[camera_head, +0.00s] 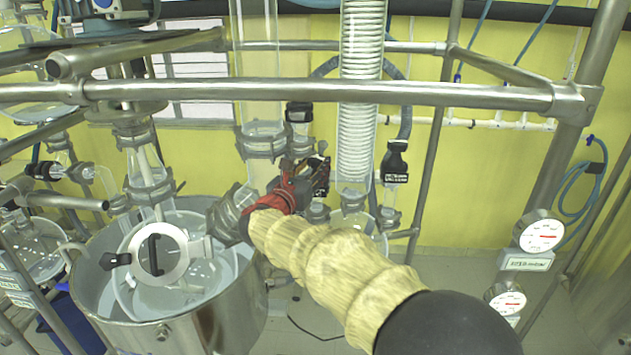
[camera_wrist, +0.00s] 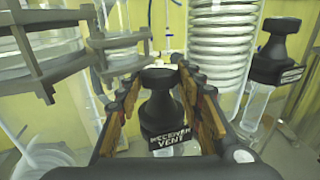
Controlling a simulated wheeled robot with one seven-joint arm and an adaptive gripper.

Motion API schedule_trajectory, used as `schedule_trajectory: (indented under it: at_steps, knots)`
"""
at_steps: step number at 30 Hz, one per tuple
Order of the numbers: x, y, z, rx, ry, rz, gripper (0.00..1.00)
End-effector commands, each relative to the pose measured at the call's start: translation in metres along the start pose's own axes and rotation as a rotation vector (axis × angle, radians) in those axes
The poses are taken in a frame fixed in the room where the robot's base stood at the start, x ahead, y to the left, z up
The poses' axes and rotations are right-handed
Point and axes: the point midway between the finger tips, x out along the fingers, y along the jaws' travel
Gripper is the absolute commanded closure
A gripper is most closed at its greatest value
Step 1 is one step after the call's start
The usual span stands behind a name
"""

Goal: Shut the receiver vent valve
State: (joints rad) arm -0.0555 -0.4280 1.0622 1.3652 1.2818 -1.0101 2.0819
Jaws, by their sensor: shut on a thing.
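The receiver vent valve (camera_wrist: 158,105) is a black knob on a black body in the wrist view. Its front plate reads "RECEIVER VENT". My gripper (camera_wrist: 160,76) has one finger on each side of it and is shut on it. The knob stands about upright between the fingers. In the head view my gripper (camera_head: 314,176) is at the middle, in front of the glassware between the plain glass column and the coiled condenser. It hides much of what it holds there. I cannot tell how far the knob is turned.
A second labelled black valve (camera_wrist: 279,52) stands to the right, beyond the coiled condenser (camera_wrist: 221,45). A clamped glass column (camera_head: 262,120) is close on the left. A steel rail (camera_head: 300,91) crosses above my arm. A steel vessel (camera_head: 215,318) stands below left.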

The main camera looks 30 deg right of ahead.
Motion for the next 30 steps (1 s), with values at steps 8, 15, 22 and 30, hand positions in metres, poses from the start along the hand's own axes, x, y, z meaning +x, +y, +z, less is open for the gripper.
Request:
schedule_trajectory:
  at_steps: [8,15,22,30]
  knots:
    - [0.001,0.0074,-0.0063,0.0,0.0,-0.227,0.88]
    - [0.0023,0.01,-0.0046,0.001,0.0,-0.405,0.88]
    - [0.0036,0.0114,-0.0027,0.0,-0.001,-0.534,0.88]
    - [0.0043,0.0119,-0.0004,0.002,-0.001,-0.623,0.89]
